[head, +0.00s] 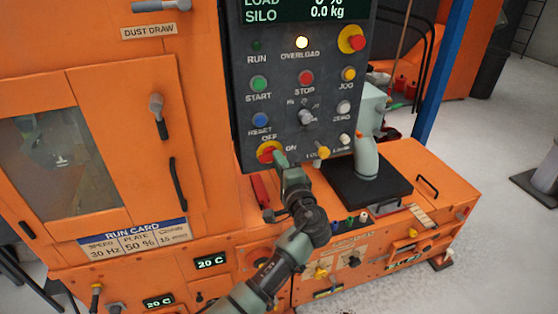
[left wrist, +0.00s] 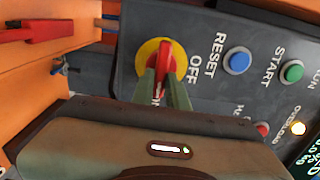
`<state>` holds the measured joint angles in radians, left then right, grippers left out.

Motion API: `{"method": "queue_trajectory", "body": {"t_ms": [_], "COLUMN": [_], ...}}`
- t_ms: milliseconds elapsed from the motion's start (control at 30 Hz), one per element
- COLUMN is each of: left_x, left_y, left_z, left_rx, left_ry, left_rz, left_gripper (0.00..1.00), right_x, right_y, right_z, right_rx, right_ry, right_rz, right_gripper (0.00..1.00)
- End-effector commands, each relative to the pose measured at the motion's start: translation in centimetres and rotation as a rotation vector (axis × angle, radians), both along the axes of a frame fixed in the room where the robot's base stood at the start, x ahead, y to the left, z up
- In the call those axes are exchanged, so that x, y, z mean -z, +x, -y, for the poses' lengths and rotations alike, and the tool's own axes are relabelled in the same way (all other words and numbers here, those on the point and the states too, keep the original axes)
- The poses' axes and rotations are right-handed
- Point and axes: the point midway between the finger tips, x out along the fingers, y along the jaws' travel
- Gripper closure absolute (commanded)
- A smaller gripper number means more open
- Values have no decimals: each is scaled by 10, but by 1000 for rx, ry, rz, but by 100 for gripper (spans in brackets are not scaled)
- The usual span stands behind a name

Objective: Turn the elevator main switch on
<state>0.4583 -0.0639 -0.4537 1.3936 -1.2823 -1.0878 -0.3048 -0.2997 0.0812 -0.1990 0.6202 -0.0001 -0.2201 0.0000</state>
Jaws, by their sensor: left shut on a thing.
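The main switch is a red handle on a round yellow plate (head: 266,153), low on the dark control panel (head: 300,85), with OFF above it and ON to its right. My left gripper (head: 281,161) is at the switch. In the left wrist view, the fingers (left wrist: 163,82) are shut on the red handle (left wrist: 166,55). There the handle runs roughly up and down the picture, in line with the partly covered ON lettering. My right gripper is not in view.
The panel's buttons, including blue RESET (head: 260,120) and green START (head: 259,84), sit close above the switch. The OVERLOAD lamp (head: 302,42) glows and the display (head: 310,8) is lit. A yellow knob (head: 322,153) is to the right. A red handle (head: 259,190) lies below.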

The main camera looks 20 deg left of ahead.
Motion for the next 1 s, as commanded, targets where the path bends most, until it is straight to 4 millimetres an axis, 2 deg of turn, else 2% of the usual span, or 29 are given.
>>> {"method": "queue_trajectory", "body": {"t_ms": [400,433,500,833,1000], "left_x": [1,1,1,1,4], "left_y": [0,0,0,-2,-19], "left_z": [0,0,0,2,14], "left_rx": [2,2,1,1,3], "left_ry": [8,9,8,6,2], "left_rz": [-6,-6,-6,-4,-5], "left_gripper": [100,77,64,64,64], "right_x": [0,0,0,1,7], "right_y": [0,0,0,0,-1], "right_z": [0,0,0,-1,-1], "right_rx": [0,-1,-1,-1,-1], "right_ry": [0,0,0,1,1], "right_rz": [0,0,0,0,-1], "right_gripper": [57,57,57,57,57]}}
